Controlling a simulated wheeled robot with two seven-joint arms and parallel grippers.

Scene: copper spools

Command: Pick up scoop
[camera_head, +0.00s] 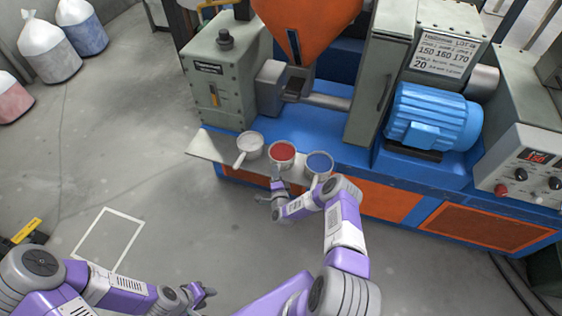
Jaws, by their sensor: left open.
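Three scoops stand side by side on a pale shelf (212,148) at the front of the machine. The left scoop (250,146) looks white inside, with its handle pointing down and left. The middle scoop (282,153) holds red material. The right scoop (319,163) holds blue material; my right arm partly covers its lower side. My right gripper (268,195) is at the shelf's front edge, just below the red scoop and close to its handle. Whether it touches or grips that handle is unclear. My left gripper (203,293) is open and empty over the floor, low in the view.
The blue and grey machine fills the back, with an orange hopper (300,25) above the shelf and a blue motor (433,118) at right. White, blue and red sacks stand at upper left. A white square outline (108,240) marks clear floor at left.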

